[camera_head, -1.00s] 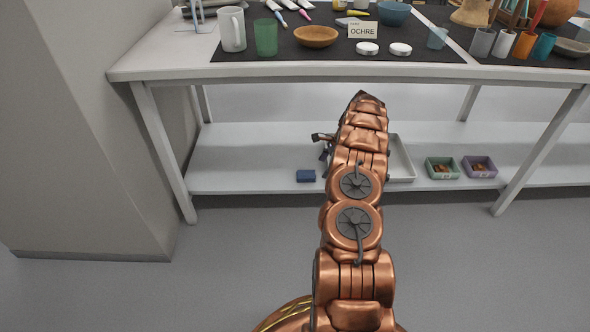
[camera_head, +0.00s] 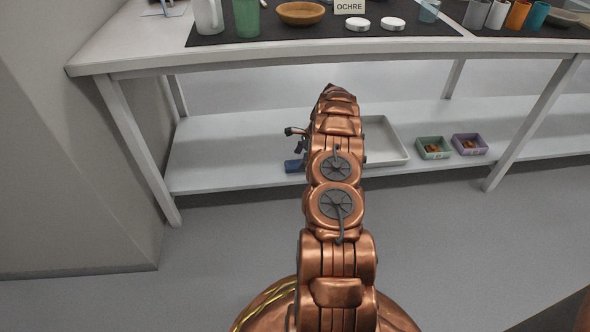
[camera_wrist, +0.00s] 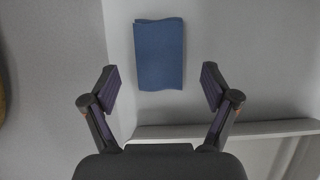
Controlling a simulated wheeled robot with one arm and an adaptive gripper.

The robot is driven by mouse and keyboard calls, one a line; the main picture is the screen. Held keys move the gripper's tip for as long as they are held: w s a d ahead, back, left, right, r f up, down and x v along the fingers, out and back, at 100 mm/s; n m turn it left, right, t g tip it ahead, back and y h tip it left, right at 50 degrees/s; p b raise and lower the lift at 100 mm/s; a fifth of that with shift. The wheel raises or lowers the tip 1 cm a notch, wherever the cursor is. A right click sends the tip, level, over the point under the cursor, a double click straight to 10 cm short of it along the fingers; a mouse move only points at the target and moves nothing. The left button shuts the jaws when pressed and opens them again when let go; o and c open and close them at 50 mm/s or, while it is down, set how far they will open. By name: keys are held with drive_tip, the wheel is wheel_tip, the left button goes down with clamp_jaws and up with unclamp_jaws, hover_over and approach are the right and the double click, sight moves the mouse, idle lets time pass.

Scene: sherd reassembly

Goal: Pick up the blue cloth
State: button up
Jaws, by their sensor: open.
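The blue cloth (camera_head: 294,166) lies folded on the lower shelf near its front edge, partly hidden behind my arm in the head view. In the wrist view the blue cloth (camera_wrist: 159,54) is a flat rectangle lying ahead of the fingertips, centred between them. My gripper (camera_wrist: 160,88) is open and empty, with a finger on each side of the cloth's near end and apart from it. In the head view only part of my gripper (camera_head: 297,138) shows, to the left of my arm above the shelf.
The lower shelf (camera_head: 220,150) has free room left of the cloth. A white tray (camera_head: 388,141) is right of my arm, then a green box (camera_head: 433,148) and a purple box (camera_head: 469,144) with small pieces. The worktop (camera_head: 130,45) overhangs the shelf; a table leg (camera_head: 140,150) stands at left.

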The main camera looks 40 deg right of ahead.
drive_tip(key=shift+x, duration=1.05)
drive_tip(key=shift+a, duration=0.1)
drive_tip(key=shift+c, duration=0.4)
drive_tip(key=c, duration=1.2)
drive_tip(key=shift+o, duration=0.2)
drive_tip(key=shift+r, duration=0.55)
wheel_tip(320, 180, up, 3)
drive_tip(key=shift+r+p, duration=0.1)
drive_tip(key=shift+p, duration=1.1)
drive_tip(key=shift+s+a+f, duration=0.1)
drive_tip(key=shift+s+f, duration=0.15)
drive_tip(key=shift+s, duration=0.6)
drive_tip(key=s+a+r+p, duration=0.1)
drive_tip(key=s+p, duration=0.3)
drive_tip(key=s, duration=1)
drive_tip(key=shift+s+a+r+p, duration=0.15)
drive_tip(key=shift+a+p, duration=0.25)
drive_tip(key=shift+a, duration=0.1)
